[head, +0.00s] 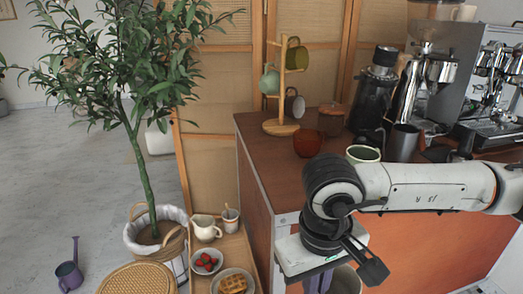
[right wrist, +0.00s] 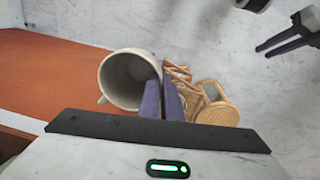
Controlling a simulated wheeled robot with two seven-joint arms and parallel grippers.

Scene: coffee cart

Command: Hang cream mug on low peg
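The cream mug (right wrist: 121,82) is beside the purple fingers of my right gripper (right wrist: 163,84) in the right wrist view. The fingers are close together at its rim and appear to pinch its wall; its handle points left. In the head view my right gripper (head: 318,282) is low in front of the cart, with part of the mug (head: 347,281) below my wrist. Fingers of my left gripper (right wrist: 285,41) show apart and empty in the right wrist view.
On the counter (head: 262,168), a red-brown cup (head: 307,143) and a green-lined mug (head: 364,153) stand near the tree. A grinder (head: 372,95) and espresso machine (head: 490,90) are at right. A side shelf at lower left holds a cream pitcher (head: 206,228), strawberries and waffles.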

